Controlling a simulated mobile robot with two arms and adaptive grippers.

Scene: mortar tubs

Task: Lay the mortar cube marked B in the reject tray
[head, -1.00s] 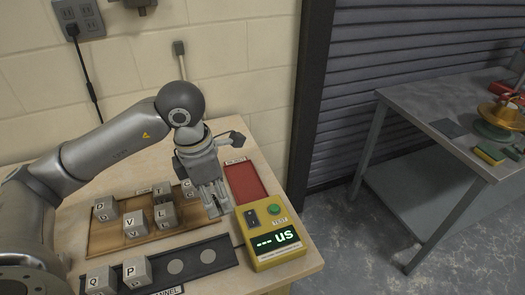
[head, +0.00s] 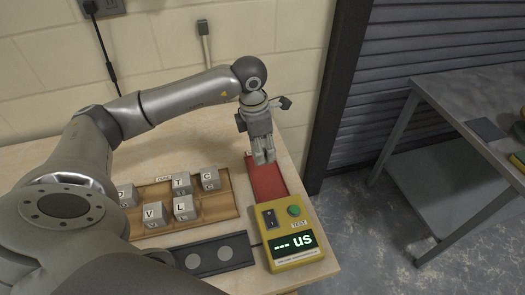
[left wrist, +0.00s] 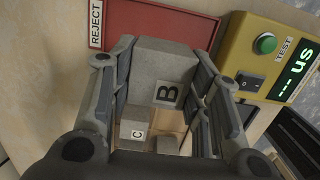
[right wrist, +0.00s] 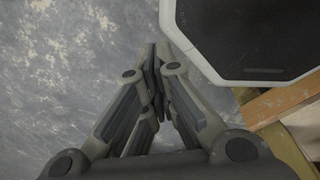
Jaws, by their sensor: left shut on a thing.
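The mortar cube marked B (left wrist: 160,72) is grey and sits between the fingers of my left gripper (left wrist: 168,85), which is shut on it. In the head view my left gripper (head: 263,160) hangs over the back part of the red reject tray (head: 268,186), and its fingers hide the cube. The tray (left wrist: 150,22), labelled REJECT, also shows beyond the cube in the left wrist view. No other cube shows in the tray. My right gripper (right wrist: 157,60) is shut and empty, above the floor.
A wooden rack (head: 225,207) holds several lettered cubes, among them L (head: 183,208) and V (head: 153,215). The yellow tester (head: 288,235) stands in front of the tray. A dark channel (head: 238,252) lies left of the tester. A grey table (head: 470,115) stands at the right.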

